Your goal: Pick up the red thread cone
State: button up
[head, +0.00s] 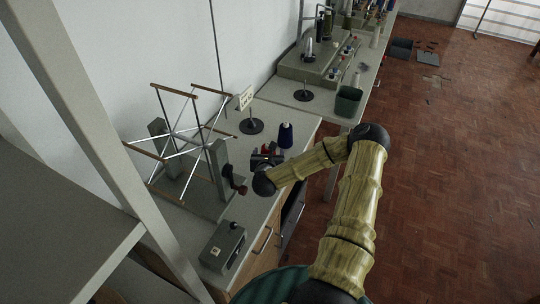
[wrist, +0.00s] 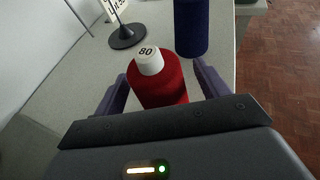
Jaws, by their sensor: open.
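The red thread cone (wrist: 160,84) stands between the two fingers of my gripper (wrist: 160,92) in the wrist view. It has a white top marked 80. The fingers are open, one on each side of the cone, with a gap visible on the left; contact on the right I cannot tell. The cone's lower part is hidden behind the gripper body. In the head view only a little red of the cone (head: 267,149) shows at my gripper (head: 266,158), above the grey worktop.
A dark blue cone (head: 286,135) stands just beyond the red one, also close in the wrist view (wrist: 191,28). A sign on a round black base (head: 251,126) stands behind. A skein winder (head: 218,168) is to the left, a grey box (head: 222,247) nearer, a green bin (head: 348,102) farther right.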

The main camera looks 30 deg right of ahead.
dwell(0.5)
jog(key=c, duration=1.1)
jog(key=shift+r, duration=0.1)
notch_tip(320, 180, up, 10)
jog(key=shift+f+b, duration=0.1)
jog(key=shift+b, duration=0.9)
